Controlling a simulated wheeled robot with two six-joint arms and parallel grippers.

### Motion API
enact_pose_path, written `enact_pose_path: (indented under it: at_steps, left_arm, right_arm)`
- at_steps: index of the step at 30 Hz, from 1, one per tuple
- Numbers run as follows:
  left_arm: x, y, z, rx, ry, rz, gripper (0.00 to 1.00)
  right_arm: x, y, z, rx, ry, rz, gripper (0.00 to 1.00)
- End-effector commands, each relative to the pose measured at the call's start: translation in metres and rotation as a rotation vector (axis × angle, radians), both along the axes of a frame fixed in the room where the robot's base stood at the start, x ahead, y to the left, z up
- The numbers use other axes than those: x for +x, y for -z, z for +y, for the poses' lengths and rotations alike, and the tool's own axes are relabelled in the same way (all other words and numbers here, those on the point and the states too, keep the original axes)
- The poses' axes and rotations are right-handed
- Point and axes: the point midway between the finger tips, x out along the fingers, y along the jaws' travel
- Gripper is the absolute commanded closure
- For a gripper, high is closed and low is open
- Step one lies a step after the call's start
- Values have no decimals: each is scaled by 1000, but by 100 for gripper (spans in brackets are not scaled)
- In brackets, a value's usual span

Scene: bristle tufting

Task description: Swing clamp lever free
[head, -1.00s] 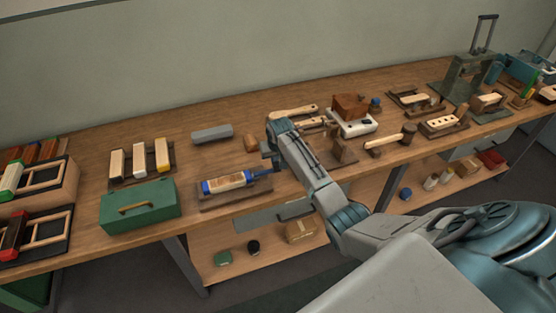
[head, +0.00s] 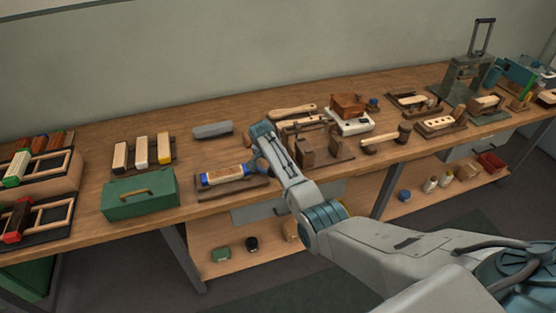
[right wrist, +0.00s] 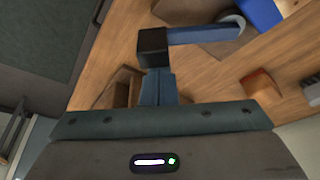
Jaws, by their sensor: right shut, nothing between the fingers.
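A brush block in blue and pale tan (head: 225,175) lies on a dark brown board (head: 236,188) near the bench front. A blue bar that looks like the clamp lever (head: 258,165) sticks out from its right end, close to my right arm. In the right wrist view a blue bar (right wrist: 205,33) runs right from a black block (right wrist: 152,47), toward a blue piece (right wrist: 258,14). My right gripper (right wrist: 158,78) is shut and empty, with its teal fingers just below the black block. I cannot tell whether they touch it. My left gripper is not in view.
A green toolbox (head: 140,195) stands left of the board. A grey block (head: 212,130) lies behind it. Brown wooden blocks (head: 305,152) stand right of my gripper. The wooden bench (head: 90,145) has bare room between the objects.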

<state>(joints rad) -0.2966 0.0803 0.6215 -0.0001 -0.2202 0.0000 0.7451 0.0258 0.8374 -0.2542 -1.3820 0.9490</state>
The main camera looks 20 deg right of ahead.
Motion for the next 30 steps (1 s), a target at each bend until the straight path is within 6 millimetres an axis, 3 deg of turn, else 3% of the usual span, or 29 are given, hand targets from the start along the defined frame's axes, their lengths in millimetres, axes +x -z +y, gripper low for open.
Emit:
enact_pose_path:
  at_steps: [21,30]
  left_arm:
    - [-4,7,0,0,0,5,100]
    - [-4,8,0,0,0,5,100]
  right_arm:
    - [-22,0,38,1,618,0,100]
    - [-24,0,47,0,646,0,100]
